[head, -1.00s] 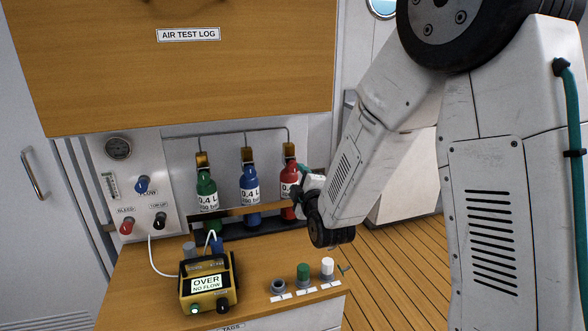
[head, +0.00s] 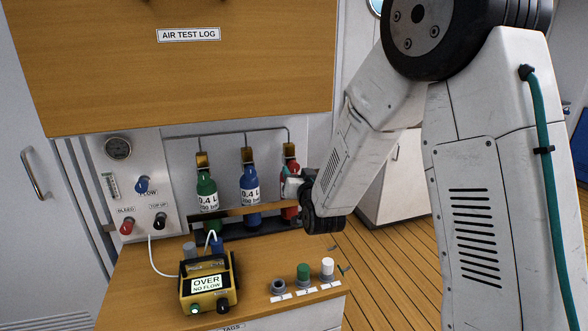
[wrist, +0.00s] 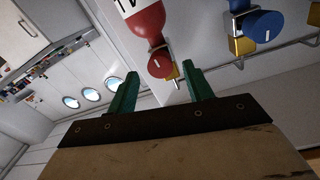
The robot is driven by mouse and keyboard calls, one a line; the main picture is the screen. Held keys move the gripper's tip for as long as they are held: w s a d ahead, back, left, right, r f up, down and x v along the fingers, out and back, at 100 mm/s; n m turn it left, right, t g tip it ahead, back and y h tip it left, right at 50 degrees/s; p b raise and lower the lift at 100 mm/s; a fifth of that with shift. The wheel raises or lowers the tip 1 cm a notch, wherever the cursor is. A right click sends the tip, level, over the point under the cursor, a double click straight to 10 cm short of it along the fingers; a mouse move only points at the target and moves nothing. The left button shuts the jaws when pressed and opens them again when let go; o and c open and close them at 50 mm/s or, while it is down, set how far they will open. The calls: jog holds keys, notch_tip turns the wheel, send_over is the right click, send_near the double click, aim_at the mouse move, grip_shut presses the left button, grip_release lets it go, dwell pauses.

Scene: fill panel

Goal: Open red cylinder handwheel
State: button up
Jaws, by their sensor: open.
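The red cylinder (head: 291,166) hangs at the right end of a row of three in the head view, partly hidden behind my gripper and wrist. In the wrist view, the red cylinder (wrist: 145,22) is at the top, with its red round handwheel (wrist: 160,64) carrying a white mark. My gripper (wrist: 163,77) is open, its two green fingers spread apart. The handwheel shows between and just above the fingertips in the picture. No finger visibly touches it. In the head view my gripper (head: 294,187) is in front of the red cylinder, its fingers mostly hidden.
The blue cylinder (head: 250,181) and green cylinder (head: 207,190) hang to the left. The blue handwheel (wrist: 264,26) is right of the red one in the wrist view. A yellow meter (head: 208,284) reading "OVER NO FLOW" and small caps stand on the wooden counter (head: 150,262).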

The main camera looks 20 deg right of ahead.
aim_at(295, 168)
jog(key=shift+w, duration=1.9)
